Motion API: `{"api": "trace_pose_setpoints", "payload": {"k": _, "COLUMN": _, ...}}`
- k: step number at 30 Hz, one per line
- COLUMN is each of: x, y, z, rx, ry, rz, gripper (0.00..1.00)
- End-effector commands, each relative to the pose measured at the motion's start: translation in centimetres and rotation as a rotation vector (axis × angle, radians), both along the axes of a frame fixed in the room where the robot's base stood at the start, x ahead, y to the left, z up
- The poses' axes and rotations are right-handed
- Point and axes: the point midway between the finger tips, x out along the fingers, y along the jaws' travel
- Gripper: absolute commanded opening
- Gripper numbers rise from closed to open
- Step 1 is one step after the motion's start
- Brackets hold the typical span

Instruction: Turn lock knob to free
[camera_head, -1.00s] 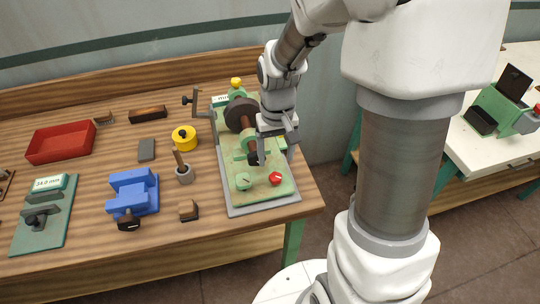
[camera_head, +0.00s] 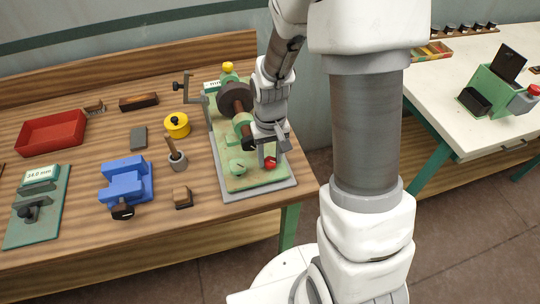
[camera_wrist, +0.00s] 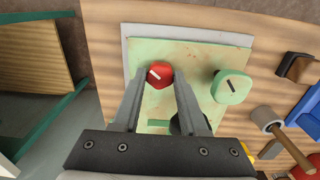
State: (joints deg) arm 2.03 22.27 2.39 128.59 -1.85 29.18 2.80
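A red knob (camera_head: 270,163) with a white mark sits at the front right of the green machine's grey-edged base (camera_head: 255,193). It shows in the wrist view (camera_wrist: 160,75) between my fingertips, its mark slanted. My gripper (camera_head: 273,157) points down over it, and its two fingers (camera_wrist: 161,78) stand apart on either side; I cannot tell how far they reach down around it. A pale green knob (camera_head: 237,167) with a dark mark is left of the red one, and right of it in the wrist view (camera_wrist: 232,86).
The machine's drum and shaft (camera_head: 235,98) stand behind the knobs. A crank handle (camera_head: 187,87) sticks out at its left.

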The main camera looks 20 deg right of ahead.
Motion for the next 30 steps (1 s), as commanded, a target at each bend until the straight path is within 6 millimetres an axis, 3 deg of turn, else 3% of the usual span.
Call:
{"api": "trace_pose_setpoints", "payload": {"k": 1, "x": 0.01, "y": 0.0, "z": 0.01, "rx": 0.0, "ry": 0.0, "rz": 0.0, "gripper": 0.3}}
{"api": "trace_pose_setpoints", "payload": {"k": 6, "x": 0.01, "y": -0.01, "z": 0.02, "rx": 0.0, "ry": 0.0, "rz": 0.0, "gripper": 0.0}}
{"api": "trace_pose_setpoints", "payload": {"k": 17, "x": 0.02, "y": 0.01, "z": 0.03, "rx": 0.0, "ry": 0.0, "rz": 0.042, "gripper": 0.0}}
{"api": "trace_pose_setpoints", "payload": {"k": 30, "x": 0.02, "y": -0.02, "z": 0.08, "rx": -0.003, "ry": 0.0, "rz": 0.336, "gripper": 0.0}}
